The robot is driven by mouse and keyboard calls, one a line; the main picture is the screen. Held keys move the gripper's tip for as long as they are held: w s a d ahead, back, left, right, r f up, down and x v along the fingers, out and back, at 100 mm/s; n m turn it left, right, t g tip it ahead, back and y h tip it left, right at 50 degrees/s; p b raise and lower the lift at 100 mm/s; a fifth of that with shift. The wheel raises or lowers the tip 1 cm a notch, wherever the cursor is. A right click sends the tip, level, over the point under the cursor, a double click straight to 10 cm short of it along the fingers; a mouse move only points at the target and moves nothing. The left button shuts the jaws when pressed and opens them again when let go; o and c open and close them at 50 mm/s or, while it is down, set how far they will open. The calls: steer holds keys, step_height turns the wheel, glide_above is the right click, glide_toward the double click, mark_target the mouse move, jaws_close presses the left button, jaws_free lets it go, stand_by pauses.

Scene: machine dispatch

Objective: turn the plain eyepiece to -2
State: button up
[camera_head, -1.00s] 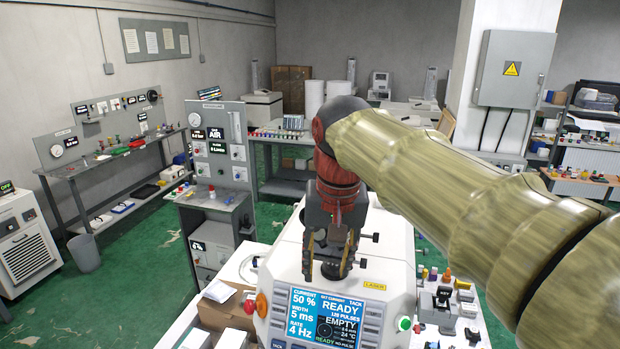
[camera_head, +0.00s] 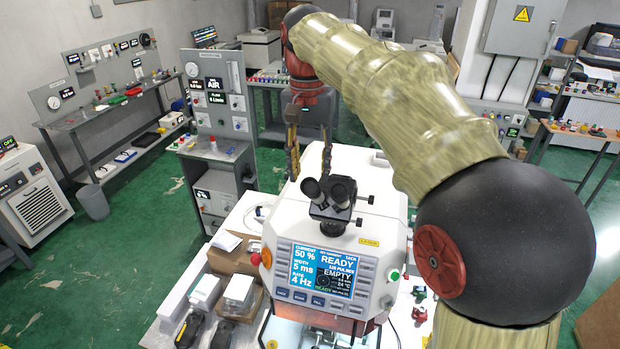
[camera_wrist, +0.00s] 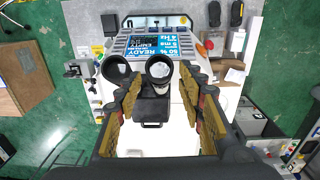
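The white welding machine (camera_head: 345,220) carries a black twin-eyepiece head on top. In the wrist view two round eyepieces (camera_wrist: 116,69) and (camera_wrist: 159,68) face up near the fingertips. I cannot tell which eyepiece is plain, nor read any scale. My gripper (camera_head: 309,168) is open and empty, fingers pointing down, just behind and above the eyepieces in the head view. In the wrist view my gripper (camera_wrist: 161,88) has both fingers apart, with nothing clamped between them.
Dark knobs (camera_head: 366,200) stick out right of the eyepiece head. The machine's lit screen (camera_head: 321,269) reads READY and EMPTY. A cardboard box (camera_head: 232,255) and small white boxes stand left of the machine. A grey gas panel (camera_head: 215,95) stands behind left.

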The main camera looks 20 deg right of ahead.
mark_target(310, 180)
steer(key=shift+f, duration=1.65)
steer(key=shift+c, duration=0.5)
steer(key=c, duration=0.7)
steer(key=shift+c, duration=0.3)
